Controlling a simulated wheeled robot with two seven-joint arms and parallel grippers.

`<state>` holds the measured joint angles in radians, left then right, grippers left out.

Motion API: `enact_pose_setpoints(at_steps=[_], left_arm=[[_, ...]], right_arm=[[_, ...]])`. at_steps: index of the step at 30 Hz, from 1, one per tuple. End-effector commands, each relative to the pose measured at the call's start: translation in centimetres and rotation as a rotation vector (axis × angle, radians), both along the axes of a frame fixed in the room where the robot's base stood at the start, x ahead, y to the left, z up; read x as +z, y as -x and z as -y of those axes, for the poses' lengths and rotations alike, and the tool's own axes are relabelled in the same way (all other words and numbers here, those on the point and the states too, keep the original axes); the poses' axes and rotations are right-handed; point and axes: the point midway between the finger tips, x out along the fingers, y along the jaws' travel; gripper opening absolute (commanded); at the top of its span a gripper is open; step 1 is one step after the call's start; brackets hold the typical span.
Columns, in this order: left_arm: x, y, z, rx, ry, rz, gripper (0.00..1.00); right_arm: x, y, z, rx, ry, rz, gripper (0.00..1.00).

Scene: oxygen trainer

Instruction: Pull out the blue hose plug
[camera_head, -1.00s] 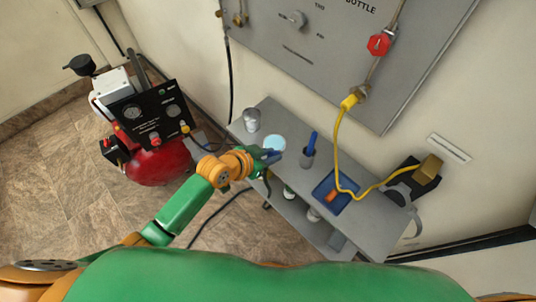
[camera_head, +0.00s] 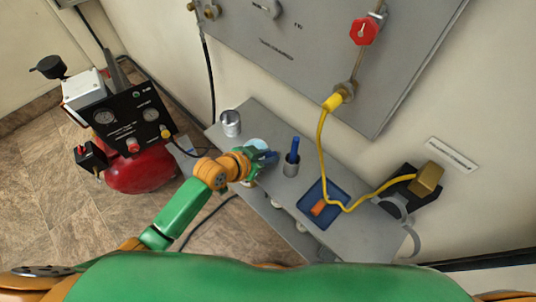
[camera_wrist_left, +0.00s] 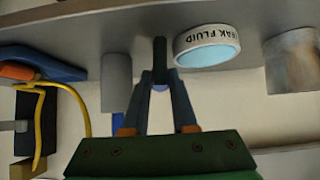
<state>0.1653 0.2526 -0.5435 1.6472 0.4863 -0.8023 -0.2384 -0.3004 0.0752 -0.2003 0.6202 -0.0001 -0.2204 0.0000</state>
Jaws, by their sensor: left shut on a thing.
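My left gripper (camera_head: 268,158) is at the front edge of the grey bench, beside the white leak fluid tub (camera_head: 258,145). In the left wrist view its fingers (camera_wrist_left: 160,82) close together on a small dark piece (camera_wrist_left: 160,52), with a pale blue bit between them. I cannot tell for sure that this piece is the blue hose plug, as the fingers hide most of it. A dark hose (camera_head: 208,216) runs across the floor towards the bench below my left gripper. My right gripper is not in view.
A cup (camera_head: 291,167) with a blue stick stands right of the gripper. A metal can (camera_head: 230,124) is at the bench's left end. A red compressor (camera_head: 140,172) stands at left.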

Motion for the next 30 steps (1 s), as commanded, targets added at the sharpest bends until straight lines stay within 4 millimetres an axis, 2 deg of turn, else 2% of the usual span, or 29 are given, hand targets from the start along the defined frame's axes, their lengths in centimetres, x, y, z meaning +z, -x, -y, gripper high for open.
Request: enact_pose_setpoints(at_steps=[8,27,28,30], left_arm=[[0.1,0.0,0.0,0.000,0.000,0.000,0.00],[-1.5,0.2,0.0,-0.002,-0.003,-0.008,0.00],[-1.5,0.2,0.0,-0.001,-0.004,-0.010,0.29],[-1.5,0.2,-0.1,-0.002,-0.005,-0.009,0.48]], right_arm=[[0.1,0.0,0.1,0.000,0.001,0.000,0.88],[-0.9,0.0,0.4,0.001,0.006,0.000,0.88],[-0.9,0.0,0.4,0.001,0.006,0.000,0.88],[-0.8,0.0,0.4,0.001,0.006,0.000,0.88]])
